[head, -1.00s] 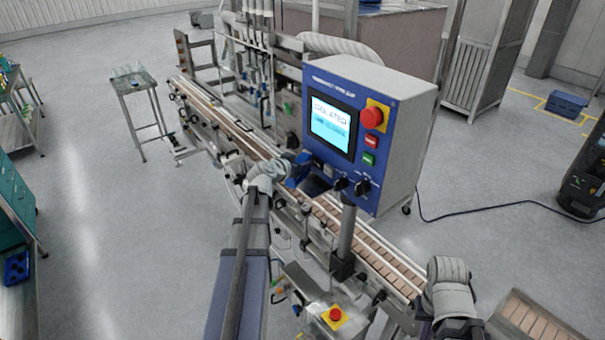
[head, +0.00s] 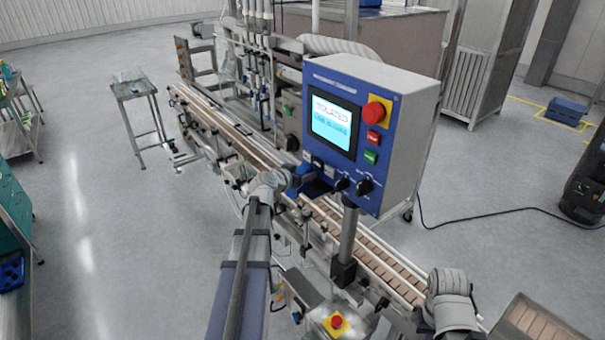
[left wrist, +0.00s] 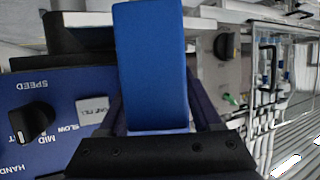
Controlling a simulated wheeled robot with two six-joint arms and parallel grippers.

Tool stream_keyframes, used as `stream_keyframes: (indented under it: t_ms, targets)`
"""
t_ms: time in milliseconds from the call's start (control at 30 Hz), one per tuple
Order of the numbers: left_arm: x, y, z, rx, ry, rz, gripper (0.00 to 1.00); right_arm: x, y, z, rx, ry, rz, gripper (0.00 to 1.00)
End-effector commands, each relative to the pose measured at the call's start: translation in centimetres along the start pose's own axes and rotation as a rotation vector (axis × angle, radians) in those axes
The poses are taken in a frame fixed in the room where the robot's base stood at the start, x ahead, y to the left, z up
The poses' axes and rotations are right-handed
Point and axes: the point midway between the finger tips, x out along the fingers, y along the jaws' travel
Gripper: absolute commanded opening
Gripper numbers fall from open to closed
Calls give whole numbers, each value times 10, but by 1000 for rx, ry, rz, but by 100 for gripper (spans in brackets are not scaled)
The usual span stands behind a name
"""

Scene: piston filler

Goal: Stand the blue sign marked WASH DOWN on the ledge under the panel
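My left gripper (head: 308,180) is at the lower left corner of the blue-fronted control panel (head: 318,88). In the left wrist view a plain blue piece, which I take to be the blue sign (left wrist: 152,60), sits between its dark fingers (left wrist: 155,122). The gripper looks shut on it. The sign's lettering does not show. In the head view the sign (head: 318,188) is a small dark blue patch under the panel. A pale strip, likely the ledge (left wrist: 90,19), runs behind the sign; whether they touch I cannot tell. My right gripper is out of the picture.
The panel face with a black SPEED knob (left wrist: 33,120) is close beside the gripper. Panel knobs (head: 364,186) and a grey post (head: 348,235) stand to the right. The conveyor (head: 375,255) runs below. A small steel table (head: 133,88) stands at the left.

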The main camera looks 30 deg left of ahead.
Motion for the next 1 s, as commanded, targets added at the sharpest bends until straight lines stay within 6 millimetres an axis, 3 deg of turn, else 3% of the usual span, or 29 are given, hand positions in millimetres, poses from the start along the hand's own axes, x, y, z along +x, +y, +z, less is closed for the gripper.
stream_keyframes:
  t_ms: [400, 800, 1000]
  targets:
    - [-4, 0, -6, 0, 0, 0, 75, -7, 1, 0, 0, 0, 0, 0]
    - [-85, 1, -5, -2, 0, -2, 75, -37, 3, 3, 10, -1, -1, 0]
    - [-112, 1, -4, -2, 0, -1, 75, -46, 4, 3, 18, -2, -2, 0]
